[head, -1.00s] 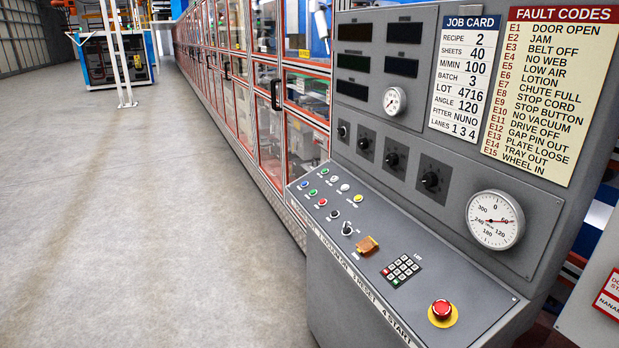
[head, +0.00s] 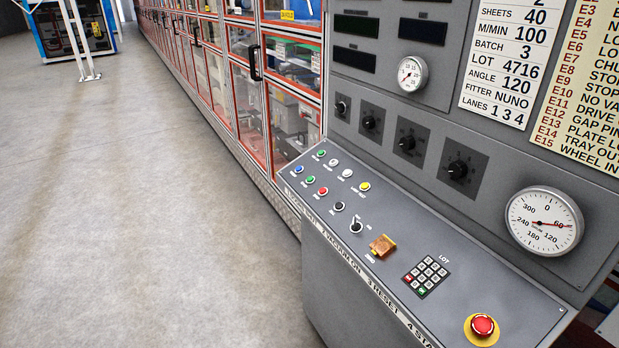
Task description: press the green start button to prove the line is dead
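Two green buttons show on the sloping console desk (head: 455,270) in the head view. One green button (head: 320,153) is at the far end of the back row. The other green button (head: 310,180) is in the front row, between a blue button (head: 297,169) and a red button (head: 323,191). Their small labels are too small to read, so I cannot tell which one is start. No lamp glow is clear on either. Neither of my grippers is in view, and nothing touches the desk.
The desk also bears white and yellow buttons, a black selector (head: 356,227), an orange cover (head: 382,246), a keypad (head: 426,276) and a red mushroom stop (head: 483,325). The upright panel has dark displays and a dial (head: 544,222). Guard doors (head: 292,122) run behind.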

